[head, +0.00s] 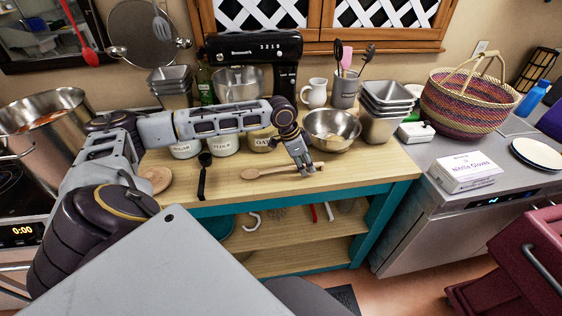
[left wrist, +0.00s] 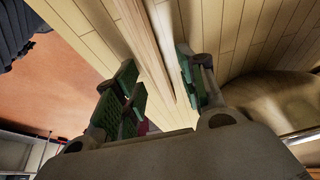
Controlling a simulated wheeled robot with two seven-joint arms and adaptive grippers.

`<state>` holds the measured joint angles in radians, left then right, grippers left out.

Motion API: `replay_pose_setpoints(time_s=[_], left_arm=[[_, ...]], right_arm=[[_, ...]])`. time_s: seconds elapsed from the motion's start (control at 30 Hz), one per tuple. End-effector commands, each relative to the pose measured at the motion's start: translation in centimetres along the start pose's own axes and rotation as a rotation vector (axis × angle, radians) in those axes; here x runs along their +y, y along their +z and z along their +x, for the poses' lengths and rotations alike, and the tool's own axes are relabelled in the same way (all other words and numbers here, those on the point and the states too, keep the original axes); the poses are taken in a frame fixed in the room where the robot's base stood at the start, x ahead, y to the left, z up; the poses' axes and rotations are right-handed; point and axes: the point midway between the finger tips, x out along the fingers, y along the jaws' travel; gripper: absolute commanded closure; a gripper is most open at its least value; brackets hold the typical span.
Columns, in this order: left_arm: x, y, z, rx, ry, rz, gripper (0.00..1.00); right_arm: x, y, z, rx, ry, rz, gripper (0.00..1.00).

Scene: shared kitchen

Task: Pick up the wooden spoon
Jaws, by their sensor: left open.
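The wooden spoon (head: 262,173) lies on the light wooden counter (head: 375,172), near its front edge, in the head view. Its bowl end points left, and its handle runs right under my left gripper (head: 306,168). In the left wrist view, the spoon's handle (left wrist: 150,42) runs between the two green-padded fingers of the left gripper (left wrist: 158,78). The fingers are apart, with visible room on both sides of the handle. The gripper is open and holds nothing. Whether the fingertips touch the counter cannot be told. My right gripper is out of view.
A metal mixing bowl (head: 332,128) stands just behind the left gripper. A black-handled utensil (head: 204,178) and a round wooden piece (head: 156,179) lie left of the spoon. Canisters, including one for flour (head: 223,146), stand behind. The counter front near the spoon is clear.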

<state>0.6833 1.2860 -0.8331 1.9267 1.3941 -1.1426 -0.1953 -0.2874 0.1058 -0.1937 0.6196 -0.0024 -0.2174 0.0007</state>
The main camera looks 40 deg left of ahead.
Motion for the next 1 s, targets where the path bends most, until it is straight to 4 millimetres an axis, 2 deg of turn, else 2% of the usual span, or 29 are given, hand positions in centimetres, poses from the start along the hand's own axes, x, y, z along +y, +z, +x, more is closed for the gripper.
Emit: replay_pose_setpoints(time_s=[0.23, 0.53, 1.0], left_arm=[[0.00, -0.01, -0.04, 0.000, 0.000, 0.000, 0.61], [0.00, -0.01, -0.04, 0.000, 0.000, 0.000, 0.99], [-0.02, -0.23, -0.50, 0.001, -0.001, 0.000, 1.00]], right_arm=[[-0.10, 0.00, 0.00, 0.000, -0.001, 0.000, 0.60], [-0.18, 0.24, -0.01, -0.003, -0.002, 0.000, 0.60], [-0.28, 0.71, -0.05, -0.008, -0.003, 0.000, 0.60]])
